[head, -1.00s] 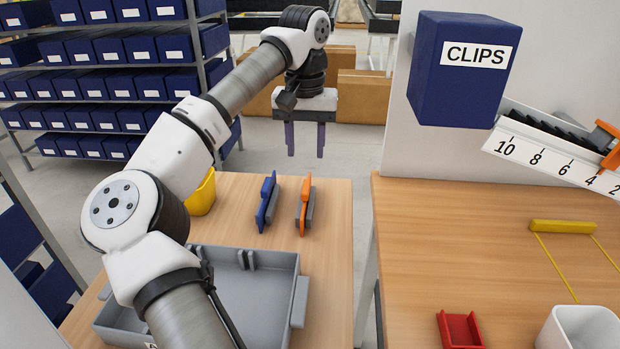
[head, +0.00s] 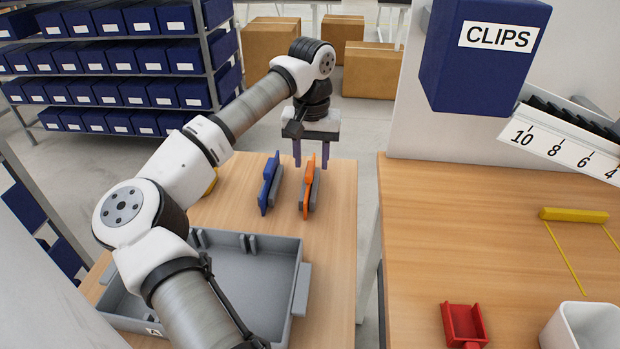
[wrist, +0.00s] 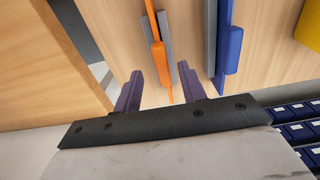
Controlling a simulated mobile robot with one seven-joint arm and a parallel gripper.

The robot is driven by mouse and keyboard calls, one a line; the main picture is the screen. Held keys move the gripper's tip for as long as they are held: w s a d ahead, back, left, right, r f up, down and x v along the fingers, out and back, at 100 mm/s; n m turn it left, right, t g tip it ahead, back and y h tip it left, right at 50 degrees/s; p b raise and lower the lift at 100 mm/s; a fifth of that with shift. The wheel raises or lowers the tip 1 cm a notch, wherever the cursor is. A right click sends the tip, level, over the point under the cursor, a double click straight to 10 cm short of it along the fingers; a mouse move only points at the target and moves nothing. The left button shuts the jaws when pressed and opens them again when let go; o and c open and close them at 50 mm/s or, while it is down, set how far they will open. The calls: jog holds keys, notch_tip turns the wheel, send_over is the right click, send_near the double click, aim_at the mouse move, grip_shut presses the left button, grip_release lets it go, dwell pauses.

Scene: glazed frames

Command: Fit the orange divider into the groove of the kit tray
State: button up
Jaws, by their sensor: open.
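The orange divider (head: 308,184) stands on edge in a grey holder on the left table; it also shows in the wrist view (wrist: 157,55). My gripper (head: 311,163) is open and empty, just above and at the far end of the orange divider. In the wrist view, the fingers (wrist: 156,90) point toward the table, with the divider's end lying between their lines; I cannot tell the height gap. The grey kit tray (head: 270,285) lies nearer, with paired upright tabs at its back wall forming a groove (head: 248,243). My arm hides its left part.
A blue divider (head: 267,184) stands in a similar holder just left of the orange one. A yellow container (wrist: 309,28) is beyond it. A right table (head: 450,230) holds a red tray (head: 464,325) and a white bin (head: 585,328). A gap separates the tables.

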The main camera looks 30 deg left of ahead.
aim_at(310, 168)
notch_tip(310, 168, down, 4)
jog(key=shift+a+f+p, duration=0.1)
jog(key=shift+a+p, duration=0.05)
jog(key=shift+p, duration=0.25)
grip_shut()
